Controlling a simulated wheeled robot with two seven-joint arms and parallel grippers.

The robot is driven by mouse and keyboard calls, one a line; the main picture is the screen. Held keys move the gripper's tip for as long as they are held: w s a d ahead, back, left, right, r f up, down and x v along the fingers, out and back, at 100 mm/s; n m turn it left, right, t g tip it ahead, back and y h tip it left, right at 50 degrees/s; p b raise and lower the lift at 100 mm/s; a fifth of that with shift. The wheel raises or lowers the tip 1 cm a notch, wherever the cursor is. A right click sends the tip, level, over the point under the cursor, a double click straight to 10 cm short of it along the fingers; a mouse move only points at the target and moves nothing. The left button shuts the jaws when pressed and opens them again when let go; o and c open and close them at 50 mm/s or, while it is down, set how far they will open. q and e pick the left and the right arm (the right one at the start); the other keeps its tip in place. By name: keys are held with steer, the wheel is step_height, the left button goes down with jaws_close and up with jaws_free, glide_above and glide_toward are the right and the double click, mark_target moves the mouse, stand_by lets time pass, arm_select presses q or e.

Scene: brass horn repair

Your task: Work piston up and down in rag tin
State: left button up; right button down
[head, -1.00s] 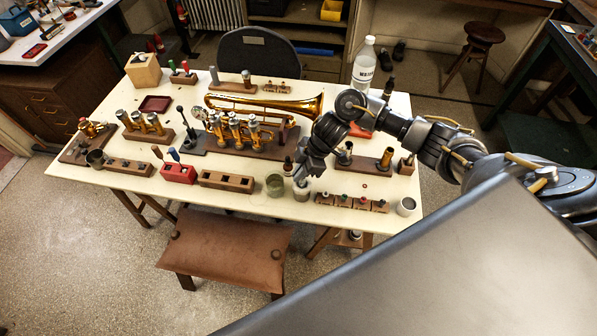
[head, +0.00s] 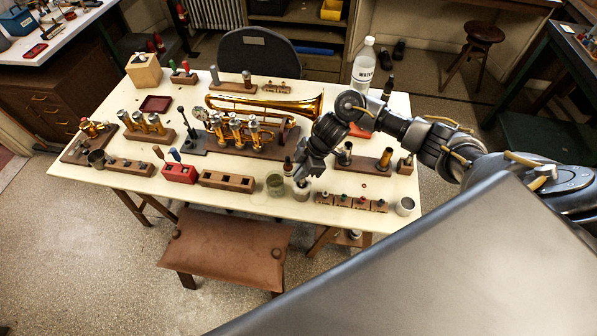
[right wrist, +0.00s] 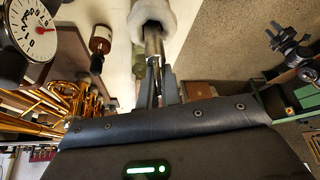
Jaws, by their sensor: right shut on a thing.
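The rag tin (head: 301,193) stands near the front edge of the cream table, right of a greenish glass jar (head: 275,185). My right gripper (head: 303,178) is directly above it, pointing down. In the right wrist view, my right gripper (right wrist: 157,92) is shut on a slim metal piston (right wrist: 153,47). The piston's far end goes into the white rag (right wrist: 153,12) at the tin's mouth, so that end is hidden. In the head view the gripper mostly covers the piston. My left gripper is not in view.
A small dark bottle (head: 288,166) stands close behind the tin. A row of labelled wooden blocks (head: 350,203) lies to the right, with a grey cup (head: 405,206) beyond. The brass horn (head: 265,104) lies behind. A brown padded stool (head: 225,245) stands in front.

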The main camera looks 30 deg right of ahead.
steer(key=shift+f+b, duration=0.45)
steer(key=shift+f, duration=0.3)
steer(key=shift+r+p, duration=0.85)
steer(key=shift+p, duration=0.1)
step_height(320, 180, up, 4)
steer(key=p, duration=0.5)
steer(key=shift+r, duration=0.25)
steer(key=shift+r+p, duration=0.45)
steer(key=shift+r, duration=0.3)
